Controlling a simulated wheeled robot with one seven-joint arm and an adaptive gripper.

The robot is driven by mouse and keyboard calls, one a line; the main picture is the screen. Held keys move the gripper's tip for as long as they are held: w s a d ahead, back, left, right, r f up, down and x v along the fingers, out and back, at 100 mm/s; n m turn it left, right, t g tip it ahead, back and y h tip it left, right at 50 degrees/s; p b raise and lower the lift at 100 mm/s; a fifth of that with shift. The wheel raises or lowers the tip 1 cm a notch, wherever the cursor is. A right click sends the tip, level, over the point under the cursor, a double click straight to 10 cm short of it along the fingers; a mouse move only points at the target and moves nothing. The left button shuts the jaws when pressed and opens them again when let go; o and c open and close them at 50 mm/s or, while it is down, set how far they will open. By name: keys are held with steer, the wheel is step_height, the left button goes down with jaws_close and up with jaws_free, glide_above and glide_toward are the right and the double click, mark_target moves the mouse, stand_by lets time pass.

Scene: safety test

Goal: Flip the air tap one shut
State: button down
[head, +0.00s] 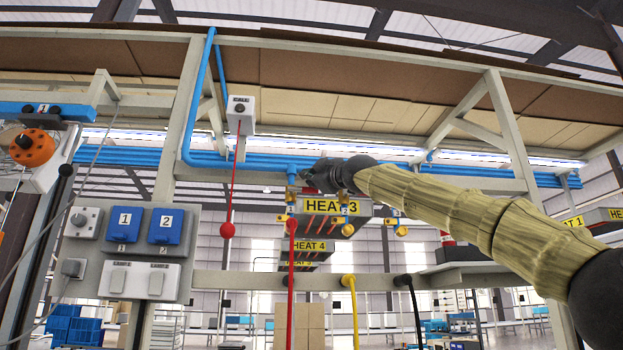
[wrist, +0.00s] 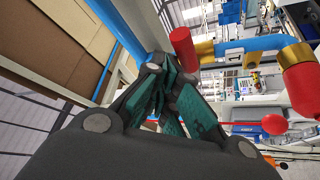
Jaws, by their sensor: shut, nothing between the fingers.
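Air tap one (head: 291,208) is on the blue pipe at the middle of the head view, with a red hose (head: 291,260) hanging below it. In the wrist view the tap's red handle (wrist: 183,48) stands beside a brass fitting (wrist: 203,52) and a blue pipe piece (wrist: 245,46). My gripper (head: 318,178) is right of and slightly above the tap. In the wrist view my gripper (wrist: 168,82) is shut and empty, its fingertips close to the red handle. I cannot tell whether they touch it. My gripper and wrist partly hide the pipe behind.
A second tap (head: 345,208) labelled 2 is just to the right, with a yellow hose (head: 350,300) below. A red ball on a cord (head: 228,230) hangs to the left. A switch panel (head: 130,250) is at left. A frame post (head: 512,130) stands at right.

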step_height(320, 180, up, 4)
steer(key=p, duration=0.3)
steer(key=s+d+f+b, duration=0.1)
steer(key=s+f+b, duration=0.4)
steer(key=s+b, duration=0.2)
steer(key=shift+s+b, duration=0.35)
steer(key=shift+s, duration=0.8)
steer(key=shift+f, duration=0.1)
